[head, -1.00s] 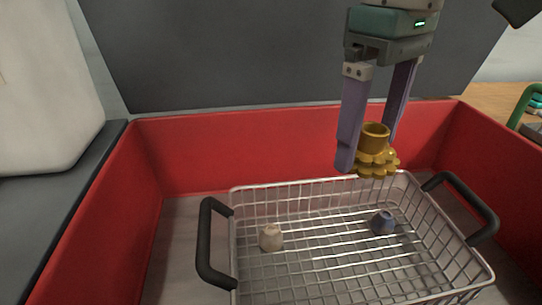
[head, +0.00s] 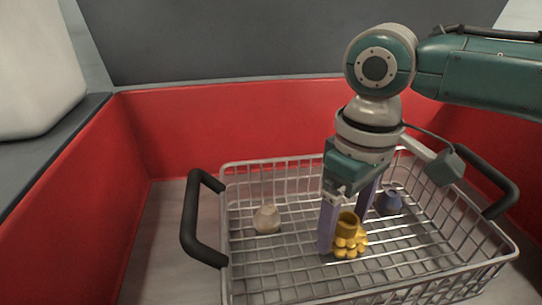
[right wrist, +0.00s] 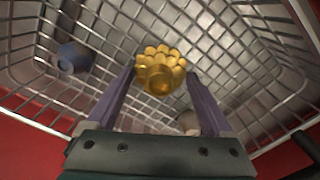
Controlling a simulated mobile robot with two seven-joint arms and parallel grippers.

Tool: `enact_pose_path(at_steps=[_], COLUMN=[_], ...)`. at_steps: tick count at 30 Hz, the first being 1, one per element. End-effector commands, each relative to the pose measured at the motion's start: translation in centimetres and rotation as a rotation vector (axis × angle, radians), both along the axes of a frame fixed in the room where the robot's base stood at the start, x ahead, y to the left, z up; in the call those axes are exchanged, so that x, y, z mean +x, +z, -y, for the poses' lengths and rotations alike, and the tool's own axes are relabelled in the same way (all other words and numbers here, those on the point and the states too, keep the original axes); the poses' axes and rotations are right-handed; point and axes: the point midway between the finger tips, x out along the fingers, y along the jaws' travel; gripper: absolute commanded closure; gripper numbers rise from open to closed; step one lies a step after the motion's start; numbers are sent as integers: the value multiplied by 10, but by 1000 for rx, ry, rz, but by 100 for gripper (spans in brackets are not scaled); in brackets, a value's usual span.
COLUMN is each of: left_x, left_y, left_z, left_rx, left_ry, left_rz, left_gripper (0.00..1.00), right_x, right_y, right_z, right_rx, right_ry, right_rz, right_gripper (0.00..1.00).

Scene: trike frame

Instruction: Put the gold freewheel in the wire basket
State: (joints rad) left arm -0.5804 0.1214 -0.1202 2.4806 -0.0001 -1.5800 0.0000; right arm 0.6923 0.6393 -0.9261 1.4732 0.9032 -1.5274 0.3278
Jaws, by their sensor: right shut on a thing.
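The gold freewheel (head: 349,238) is a toothed gold piece with a round collar. It is inside the wire basket (head: 243,165), low over the basket's wire floor; I cannot tell if it touches the wires. My right gripper (head: 345,240) reaches down into the basket and is shut on the freewheel, with one purple finger on each side. The right wrist view shows the freewheel (right wrist: 160,72) between the fingertips, with the basket wires behind it. My left gripper is not in view.
In the basket lie a cream-coloured piece (head: 266,219) on the left and a blue-grey piece (head: 390,201) right of my gripper. The basket has black handles (head: 197,215) at both ends. It stands within red walls (head: 230,128). Bare wire floor lies between the cream piece and the freewheel.

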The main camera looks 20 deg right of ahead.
Motion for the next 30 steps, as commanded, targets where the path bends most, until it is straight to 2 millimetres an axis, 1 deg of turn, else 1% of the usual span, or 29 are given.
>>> enact_pose_path(at_steps=[1, 8, 11, 12, 15, 22, 24, 26, 29, 30], left_x=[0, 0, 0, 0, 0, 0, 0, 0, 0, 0], left_y=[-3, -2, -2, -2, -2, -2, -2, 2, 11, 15], left_z=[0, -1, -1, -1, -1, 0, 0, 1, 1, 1], left_rx=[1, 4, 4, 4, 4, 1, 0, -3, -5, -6], left_ry=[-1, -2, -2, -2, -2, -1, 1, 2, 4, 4], left_rz=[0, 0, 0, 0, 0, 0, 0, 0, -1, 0], left_gripper=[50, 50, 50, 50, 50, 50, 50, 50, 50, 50], right_x=[0, 0, 0, 0, 0, 0, 0, 1, 1, 1], right_y=[-6, -4, -7, -8, -7, -7, -4, 4, 23, 32], right_z=[0, 0, 0, 0, 0, 0, 0, 0, 0, 0], right_rx=[0, 0, 0, 0, 0, 0, 0, 1, 1, 0], right_ry=[0, 0, -1, -1, -1, 0, 1, 1, 1, 1], right_rz=[1, 1, 0, -1, 0, 0, 2, 3, 5, 3], right_gripper=[94, 94, 94, 12, 1, 0, 0, 0, 0, 0])
